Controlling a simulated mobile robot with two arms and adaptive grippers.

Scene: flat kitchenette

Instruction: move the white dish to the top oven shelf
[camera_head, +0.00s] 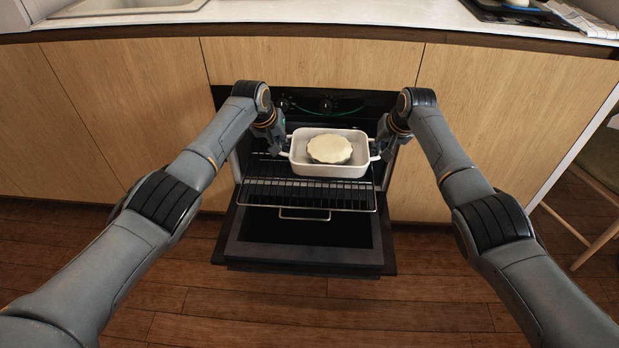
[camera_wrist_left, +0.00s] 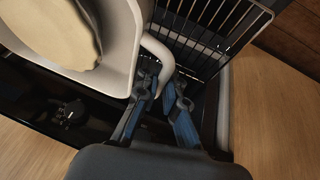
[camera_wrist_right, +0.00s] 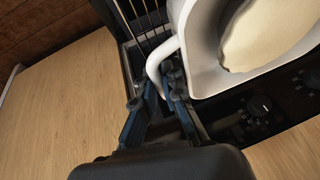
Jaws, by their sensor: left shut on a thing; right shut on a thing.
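The white dish (camera_head: 329,169) is rectangular, with a loop handle at each end and a round pale pie-like food (camera_head: 330,148) inside. It is level in the oven opening, over the back part of a pulled-out wire shelf (camera_head: 308,194); I cannot tell whether it touches the shelf. My left gripper (camera_head: 277,150) is shut on the dish's left handle, which shows in the left wrist view (camera_wrist_left: 161,57). My right gripper (camera_head: 382,148) is shut on the right handle, which shows in the right wrist view (camera_wrist_right: 158,62). The oven interior behind the dish is mostly hidden.
The oven door (camera_head: 303,242) is folded down in front, low over the wooden floor. The control panel with knobs (camera_head: 326,105) is just above and behind the dish. Wooden cabinet fronts (camera_head: 130,110) flank the oven closely. A stool (camera_head: 598,165) stands at the far right.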

